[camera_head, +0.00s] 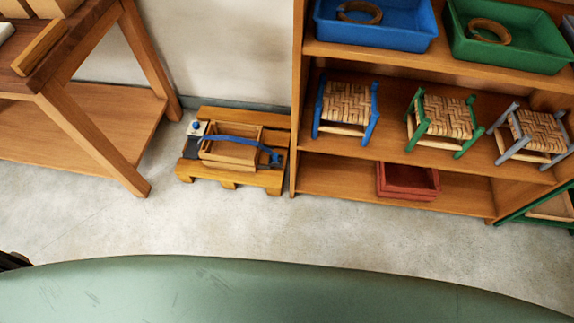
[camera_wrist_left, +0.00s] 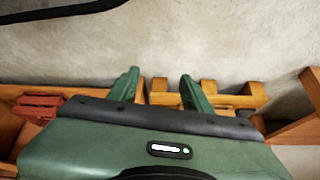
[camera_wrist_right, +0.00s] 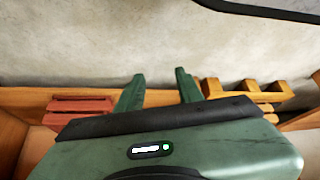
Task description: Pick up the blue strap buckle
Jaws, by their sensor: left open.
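A blue strap (camera_head: 232,139) runs across a small wooden crate (camera_head: 226,161) on a low wooden pallet (camera_head: 240,178) on the floor in the head view. A blue piece at the strap's right end (camera_head: 275,156) may be the buckle; it is too small to tell. A small blue round knob (camera_head: 195,125) shows at the crate's left. My left gripper (camera_wrist_left: 160,84) is open with nothing between its green fingers. My right gripper (camera_wrist_right: 160,82) is also open and empty. Neither gripper's fingers show in the head view, and the strap is not visible in either wrist view.
A wooden workbench (camera_head: 105,97) stands left of the pallet. A shelf unit (camera_head: 296,120) close on its right holds a blue tray (camera_head: 375,35), a green tray (camera_head: 530,50), several woven stools and a red crate (camera_head: 408,183). The floor (camera_head: 190,222) in front is clear.

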